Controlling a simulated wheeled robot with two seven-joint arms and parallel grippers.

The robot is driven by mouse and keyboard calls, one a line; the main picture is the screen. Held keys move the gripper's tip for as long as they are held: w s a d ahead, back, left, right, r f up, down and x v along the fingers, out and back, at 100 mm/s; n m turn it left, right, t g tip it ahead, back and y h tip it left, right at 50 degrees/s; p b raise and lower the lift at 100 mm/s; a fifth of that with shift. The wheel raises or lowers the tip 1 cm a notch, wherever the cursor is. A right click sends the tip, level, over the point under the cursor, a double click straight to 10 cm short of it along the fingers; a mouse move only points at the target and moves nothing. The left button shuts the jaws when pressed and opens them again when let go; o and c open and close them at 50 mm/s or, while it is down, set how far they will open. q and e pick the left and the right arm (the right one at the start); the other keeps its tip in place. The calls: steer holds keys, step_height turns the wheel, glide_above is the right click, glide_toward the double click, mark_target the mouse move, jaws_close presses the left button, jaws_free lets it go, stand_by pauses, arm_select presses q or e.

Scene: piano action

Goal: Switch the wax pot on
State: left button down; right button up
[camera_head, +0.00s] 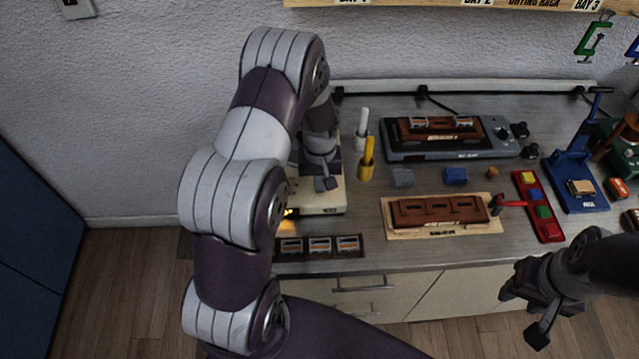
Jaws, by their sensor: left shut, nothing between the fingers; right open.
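A cream-coloured box (325,198), which seems to be the wax pot, stands at the left end of the bench. My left arm covers most of it, and its switch cannot be made out. A small orange-yellow glow (288,212) shows at its front left, beside my arm. My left gripper (326,184) points down over the box, shut and empty; I cannot tell whether it touches it. My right gripper (526,308) is open and empty, in front of the bench at the lower right.
A rack of three small parts (319,246) lies at the bench's front edge. A yellow holder (366,168) and a white one (362,135) stand right of the box. A wooden board (440,216), grey machine (450,140), red tray (538,205) and blue press (575,180) lie further right.

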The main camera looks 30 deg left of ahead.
arm_select(q)
step_height(320, 180, up, 7)
steer(key=p, duration=0.6)
stand_by(0.4)
steer(key=s+d+r+m+b, duration=0.3)
steer(key=s+d, duration=0.1)
steer(key=s, duration=0.3)
steer(key=s+d+r+m+t+b, duration=0.1)
steer(key=s+d+r+m+b, duration=0.2)
steer(key=s, duration=0.3)
steer(key=shift+s+d+r+m+b, duration=0.3)
steer(key=shift+s+d+r, duration=0.1)
steer(key=shift+d+r, duration=0.2)
